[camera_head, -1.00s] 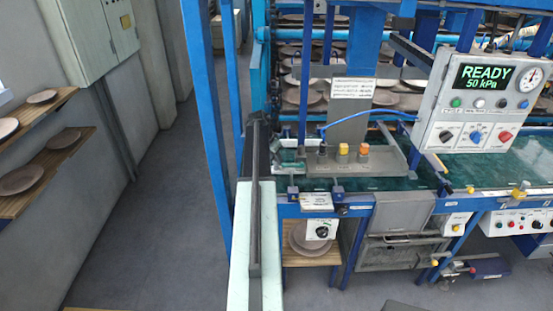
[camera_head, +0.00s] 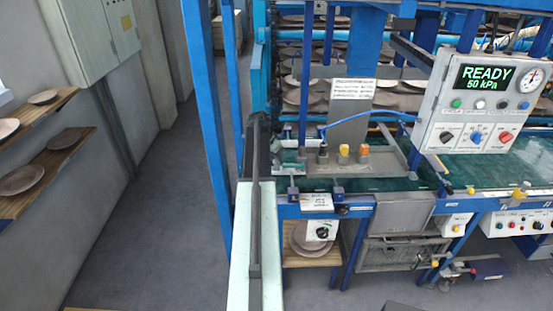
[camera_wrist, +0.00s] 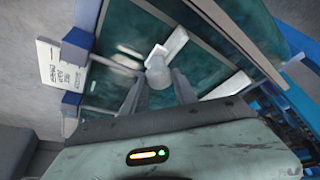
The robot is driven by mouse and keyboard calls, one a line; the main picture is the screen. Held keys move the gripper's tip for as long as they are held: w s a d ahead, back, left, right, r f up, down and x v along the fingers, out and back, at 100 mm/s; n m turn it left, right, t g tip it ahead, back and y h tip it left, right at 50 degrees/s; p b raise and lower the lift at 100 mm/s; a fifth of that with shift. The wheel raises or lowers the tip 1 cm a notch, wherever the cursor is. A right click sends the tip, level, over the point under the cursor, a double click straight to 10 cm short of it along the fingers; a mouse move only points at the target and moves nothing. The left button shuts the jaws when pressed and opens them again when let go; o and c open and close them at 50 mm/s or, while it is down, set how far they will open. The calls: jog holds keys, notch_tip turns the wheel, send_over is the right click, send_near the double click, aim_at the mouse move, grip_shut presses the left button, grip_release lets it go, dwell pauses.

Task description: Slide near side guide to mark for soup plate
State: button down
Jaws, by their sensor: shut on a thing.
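In the wrist view my gripper (camera_wrist: 159,76) has its two dark fingers on either side of a pale rounded knob (camera_wrist: 156,60), shut on it. A pale bar (camera_wrist: 174,42), which looks like the near side guide, runs beside the knob over the green belt (camera_wrist: 198,72). The fingertips and the guide are too small to make out there. I cannot tell where the soup plate mark is.
A white lettered plate (camera_wrist: 61,76) sits at the belt's edge, between blue blocks; it also shows in the head view (camera_head: 316,202). Behind stand knobs on a metal plate (camera_head: 343,157) and a control box (camera_head: 480,103) reading READY, 50 kPa. Floor on the left is clear.

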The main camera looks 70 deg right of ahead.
jog(key=shift+w, duration=0.15)
jog(key=shift+s+a, duration=0.3)
jog(key=shift+a, duration=0.5)
jog(key=c, duration=1)
grip_release()
jog(key=shift+d, duration=0.1)
jog(key=shift+r, duration=0.1)
jog(key=p+v, duration=0.7)
jog(key=shift+r, duration=0.25)
